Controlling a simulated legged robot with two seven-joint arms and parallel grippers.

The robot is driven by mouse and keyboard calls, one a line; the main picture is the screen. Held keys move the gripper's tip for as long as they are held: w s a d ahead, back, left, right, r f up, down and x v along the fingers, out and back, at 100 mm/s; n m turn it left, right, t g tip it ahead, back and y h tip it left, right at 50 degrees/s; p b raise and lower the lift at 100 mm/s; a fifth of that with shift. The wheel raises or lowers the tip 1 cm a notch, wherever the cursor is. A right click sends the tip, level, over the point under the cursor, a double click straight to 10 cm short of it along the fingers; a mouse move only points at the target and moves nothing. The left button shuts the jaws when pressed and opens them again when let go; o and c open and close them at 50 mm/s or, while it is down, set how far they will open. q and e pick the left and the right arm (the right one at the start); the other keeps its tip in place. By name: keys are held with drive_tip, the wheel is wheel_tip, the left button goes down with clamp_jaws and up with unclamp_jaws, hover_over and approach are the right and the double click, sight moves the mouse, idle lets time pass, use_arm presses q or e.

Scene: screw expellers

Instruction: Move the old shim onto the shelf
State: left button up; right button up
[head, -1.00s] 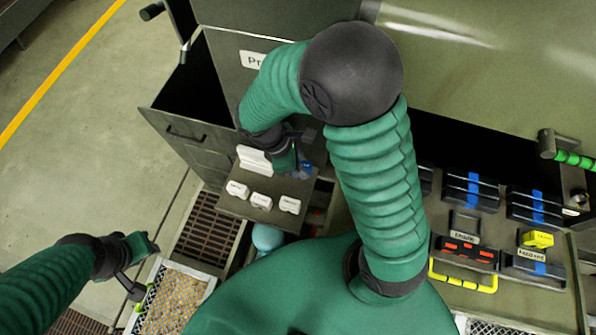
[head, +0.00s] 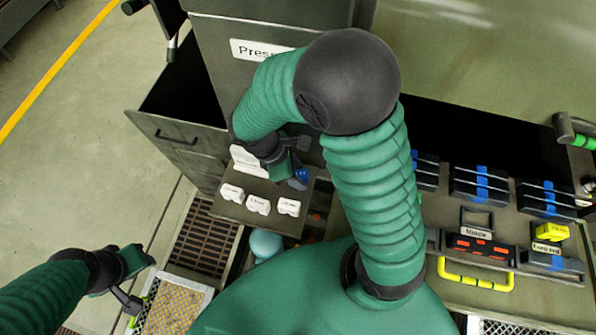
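My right gripper (head: 298,162) points down over the small shelf (head: 236,213) below the press cabinet. A small dark blue piece (head: 300,178) shows at its fingertips. I cannot tell whether the fingers hold it, or whether it is the old shim. Three small white labelled blocks stand in a row on the shelf: left (head: 232,193), middle (head: 258,205) and right (head: 289,207). A larger white block (head: 249,160) stands behind them, partly hidden by my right wrist. My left gripper (head: 139,282) looks open and empty at the lower left, away from the shelf.
An open dark drawer or bin (head: 178,136) is left of the shelf. A floor grate (head: 207,243) and a mesh-topped tray (head: 172,308) lie below. Black cases with blue bands (head: 479,187), a case with a yellow handle (head: 474,282) and a yellow block (head: 551,232) are at right.

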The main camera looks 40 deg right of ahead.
drive_tip(key=shift+w+a, duration=0.1)
drive_tip(key=shift+a, duration=0.15)
drive_tip(key=shift+a+r, duration=0.15)
drive_tip(key=shift+r, duration=0.25)
use_arm(q)
drive_tip(key=shift+a+r+p, duration=0.3)
drive_tip(key=shift+r+p, duration=0.05)
drive_tip(key=shift+p, duration=0.05)
use_arm(e)
drive_tip(key=v, duration=1.1)
drive_tip(key=shift+r, duration=0.35)
drive_tip(key=shift+a, duration=0.1)
use_arm(q)
drive_tip(key=w+p+v, duration=0.3)
drive_tip(key=p+v, duration=1.1)
drive_tip(key=shift+r, duration=0.5)
use_arm(e)
wheel_tip(320, 180, up, 14)
